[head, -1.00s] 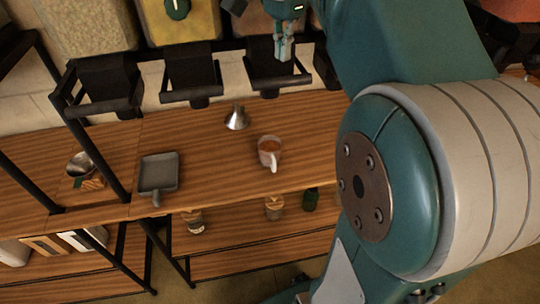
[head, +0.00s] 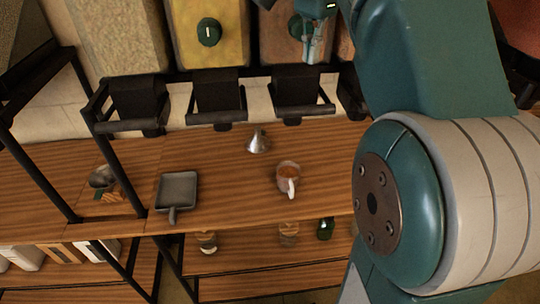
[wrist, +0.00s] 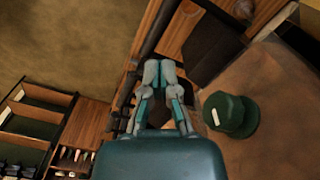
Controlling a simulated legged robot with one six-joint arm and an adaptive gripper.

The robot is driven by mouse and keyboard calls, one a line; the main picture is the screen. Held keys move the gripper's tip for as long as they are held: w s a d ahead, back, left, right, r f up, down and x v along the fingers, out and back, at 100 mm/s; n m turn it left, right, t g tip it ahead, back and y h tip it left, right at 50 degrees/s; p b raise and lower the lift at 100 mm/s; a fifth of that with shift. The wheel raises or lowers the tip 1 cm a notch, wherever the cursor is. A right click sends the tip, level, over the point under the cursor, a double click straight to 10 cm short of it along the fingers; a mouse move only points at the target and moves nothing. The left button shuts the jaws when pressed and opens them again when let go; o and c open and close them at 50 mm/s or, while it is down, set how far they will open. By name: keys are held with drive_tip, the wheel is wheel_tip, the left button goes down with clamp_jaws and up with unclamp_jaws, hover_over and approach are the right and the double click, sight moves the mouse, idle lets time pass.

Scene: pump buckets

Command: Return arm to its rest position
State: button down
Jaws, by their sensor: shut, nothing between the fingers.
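My gripper (head: 311,42) is shut and empty. In the head view it hangs at the top, in front of a brownish dispenser bin and above a black spout. In the wrist view my gripper (wrist: 158,75) shows its fingertips together, with a green knob (wrist: 231,115) on the bin to their right. My teal and white arm fills the right of the head view and hides what lies behind it.
Black dispenser spouts (head: 216,97) line the back of the wooden counter (head: 235,190). Jars sit on the shelf below.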

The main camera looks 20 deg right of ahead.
drive_tip(key=s+a+f+n+t, duration=0.2)
drive_tip(key=s+a+f+n, duration=0.1)
drive_tip(key=f, duration=0.4)
drive_tip(key=s+a+f+n+t, duration=0.1)
drive_tip(key=s+a+f+n, duration=0.3)
drive_tip(key=f+n, duration=0.3)
drive_tip(key=s+a+f+n+t, duration=0.2)
drive_tip(key=s+f+n, duration=0.3)
drive_tip(key=f, duration=0.3)
drive_tip(key=shift+s+a+t, duration=0.25)
drive_tip(key=shift+a+t, duration=0.05)
drive_tip(key=shift+a, duration=0.6)
drive_tip(key=shift+d, duration=0.15)
